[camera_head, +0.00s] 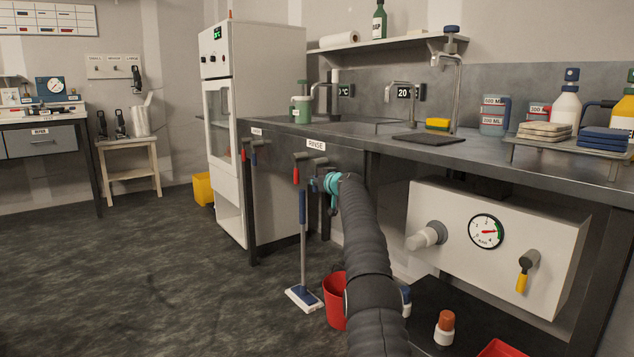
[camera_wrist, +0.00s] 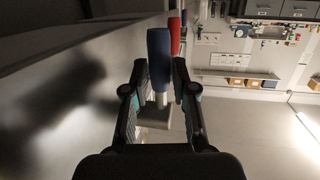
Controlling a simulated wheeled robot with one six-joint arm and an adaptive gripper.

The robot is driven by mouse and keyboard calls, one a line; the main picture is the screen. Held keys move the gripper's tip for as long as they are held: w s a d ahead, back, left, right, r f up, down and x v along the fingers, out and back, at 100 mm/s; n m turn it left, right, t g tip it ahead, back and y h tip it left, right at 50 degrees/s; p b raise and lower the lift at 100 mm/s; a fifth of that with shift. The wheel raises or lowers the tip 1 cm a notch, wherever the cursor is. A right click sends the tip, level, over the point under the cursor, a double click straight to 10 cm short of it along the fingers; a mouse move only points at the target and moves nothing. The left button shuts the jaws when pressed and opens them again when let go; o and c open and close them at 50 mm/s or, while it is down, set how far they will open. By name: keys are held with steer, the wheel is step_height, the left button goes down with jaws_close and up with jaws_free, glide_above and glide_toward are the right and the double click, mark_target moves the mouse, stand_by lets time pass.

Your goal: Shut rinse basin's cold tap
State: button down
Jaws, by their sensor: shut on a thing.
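The rinse basin (camera_head: 355,128) is set in the steel bench, with a RINSE label (camera_head: 316,146) on its front edge. Its red tap lever (camera_head: 296,173) hangs down from a grey fitting below the label. My gripper (camera_head: 331,184) is at the bench front, right of the red lever; it hides the blue lever in the head view. In the wrist view, my gripper (camera_wrist: 160,75) has its fingers shut on either side of the blue cold tap lever (camera_wrist: 159,50), whose metal stem meets a grey block. The red lever (camera_wrist: 175,35) shows just beyond, roughly parallel.
Another tap pair with red and blue levers (camera_head: 253,152) is farther left. A mop (camera_head: 303,250) and a red bucket (camera_head: 334,300) stand below my gripper. A white panel with a gauge (camera_head: 486,231) is at right. The floor at left is clear.

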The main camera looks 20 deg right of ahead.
steer(key=c, duration=0.9)
jaws_free()
steer(key=shift+d, duration=0.2)
steer(key=shift+c, duration=0.2)
steer(key=shift+a, duration=0.25)
steer(key=shift+s+d+r, duration=0.1)
steer(key=shift+s, duration=0.05)
steer(key=s, duration=0.3)
steer(key=s+r, duration=0.1)
steer(key=s, duration=0.3)
steer(key=s+r, duration=0.1)
steer(key=s, duration=0.3)
steer(key=shift+s+d, duration=0.2)
